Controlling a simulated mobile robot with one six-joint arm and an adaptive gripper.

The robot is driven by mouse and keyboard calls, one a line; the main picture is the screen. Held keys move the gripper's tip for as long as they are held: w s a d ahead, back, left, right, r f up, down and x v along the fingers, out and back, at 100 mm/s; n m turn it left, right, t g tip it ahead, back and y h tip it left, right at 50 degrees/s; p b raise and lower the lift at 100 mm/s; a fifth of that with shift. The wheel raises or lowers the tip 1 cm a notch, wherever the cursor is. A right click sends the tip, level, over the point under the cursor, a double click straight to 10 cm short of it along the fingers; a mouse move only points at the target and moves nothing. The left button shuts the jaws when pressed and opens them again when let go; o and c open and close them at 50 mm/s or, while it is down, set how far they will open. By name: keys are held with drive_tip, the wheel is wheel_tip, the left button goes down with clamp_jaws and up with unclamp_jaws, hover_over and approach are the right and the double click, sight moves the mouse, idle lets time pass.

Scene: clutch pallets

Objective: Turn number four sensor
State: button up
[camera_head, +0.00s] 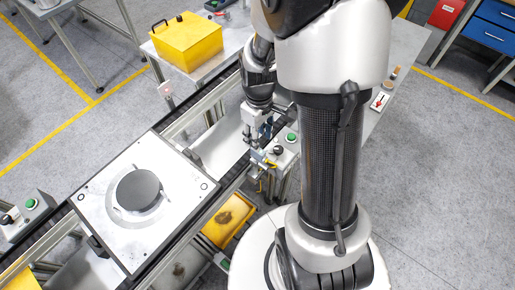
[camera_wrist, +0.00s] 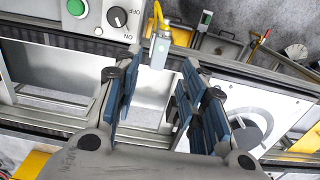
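A small grey block-shaped sensor (camera_wrist: 160,49) with a yellow cable is mounted at the conveyor's side rail. In the wrist view it lies just beyond and between my fingertips. My gripper (camera_wrist: 161,72) is open, with blue pads on both fingers and nothing between them. In the head view my gripper (camera_head: 260,140) points down at the conveyor edge, beside the control box. The sensor is small there and partly hidden by the gripper. I see no number on the sensor.
A control box (camera_wrist: 107,17) with a green button and black knob stands close by. A white pallet (camera_head: 112,208) with a dark disc sits on the conveyor. A yellow bin (camera_head: 228,219) lies below the rail. A yellow case (camera_head: 187,42) rests on a table behind.

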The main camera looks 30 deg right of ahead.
wheel_tip(320, 180, down, 8)
drive_tip(key=shift+f+b, duration=0.2)
drive_tip(key=shift+b, duration=0.4)
clamp_jaws()
